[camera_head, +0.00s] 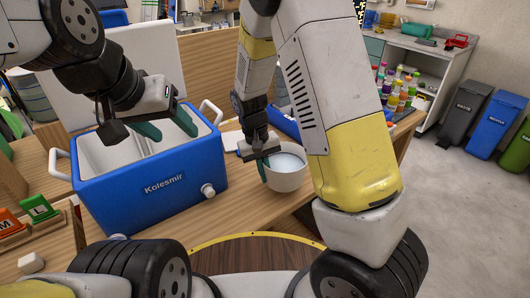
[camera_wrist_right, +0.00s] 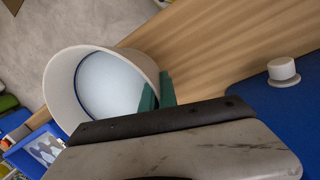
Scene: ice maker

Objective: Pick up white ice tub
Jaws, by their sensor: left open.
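The white ice tub (camera_head: 287,181) is a round bowl with a pale bluish-white inside, upright on the wooden table right of the blue cooler. My right gripper (camera_head: 262,168) is at the tub's left rim. In the right wrist view, the tub (camera_wrist_right: 62,92) shows with the green fingers (camera_wrist_right: 157,94) close together, one on each side of its wall, shut on the rim. Whether the tub touches the table is hard to tell. My left gripper (camera_head: 170,128) is open and empty above the blue cooler.
The blue cooler (camera_head: 150,195) has white handles, a raised white lid (camera_head: 125,55) and a white spigot (camera_head: 208,190). Colored bottles (camera_head: 400,90) stand at the back right. Green and orange blocks (camera_head: 38,207) sit at left.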

